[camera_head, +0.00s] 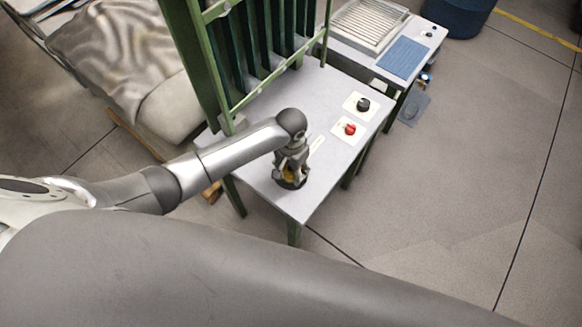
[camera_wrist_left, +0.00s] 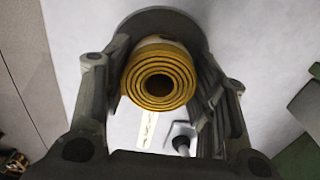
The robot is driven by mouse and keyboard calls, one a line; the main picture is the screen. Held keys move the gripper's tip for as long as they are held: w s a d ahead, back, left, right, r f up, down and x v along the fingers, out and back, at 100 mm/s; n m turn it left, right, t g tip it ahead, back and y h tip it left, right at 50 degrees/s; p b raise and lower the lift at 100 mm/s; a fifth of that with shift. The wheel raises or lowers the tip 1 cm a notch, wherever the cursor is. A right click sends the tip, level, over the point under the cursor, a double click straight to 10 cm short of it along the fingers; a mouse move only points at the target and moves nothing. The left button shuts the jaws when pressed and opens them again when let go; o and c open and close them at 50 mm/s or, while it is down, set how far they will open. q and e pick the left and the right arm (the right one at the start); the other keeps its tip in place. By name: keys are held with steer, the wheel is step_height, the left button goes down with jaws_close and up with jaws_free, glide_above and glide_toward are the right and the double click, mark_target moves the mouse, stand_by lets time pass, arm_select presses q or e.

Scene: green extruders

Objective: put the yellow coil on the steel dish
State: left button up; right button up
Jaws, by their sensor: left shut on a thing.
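The yellow coil (camera_wrist_left: 158,78) is a rolled spiral seen end-on between the fingers of my left gripper (camera_wrist_left: 165,88) in the wrist view. The gripper is shut on it. A dark grey round steel dish (camera_wrist_left: 165,18) lies directly behind the coil and is partly covered by it. In the head view my left gripper (camera_head: 291,174) points down over the dish (camera_head: 291,184) near the front corner of the grey table (camera_head: 308,205). Only a little yellow of the coil (camera_head: 290,175) shows there. I cannot tell whether the coil touches the dish. My right gripper is not in view.
A black knob (camera_head: 363,104) and a red knob (camera_head: 350,129) sit on white plates behind the gripper, beside a pale strip (camera_head: 317,144). A green frame (camera_head: 205,65) rises at the table's back left. A blue mat (camera_head: 402,58) lies on another table.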

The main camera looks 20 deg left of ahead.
arm_select(q)
steer(key=o, duration=1.1)
step_height(320, 180, up, 12)
steer(key=shift+r+b, duration=0.1)
steer(key=shift+b, duration=0.35)
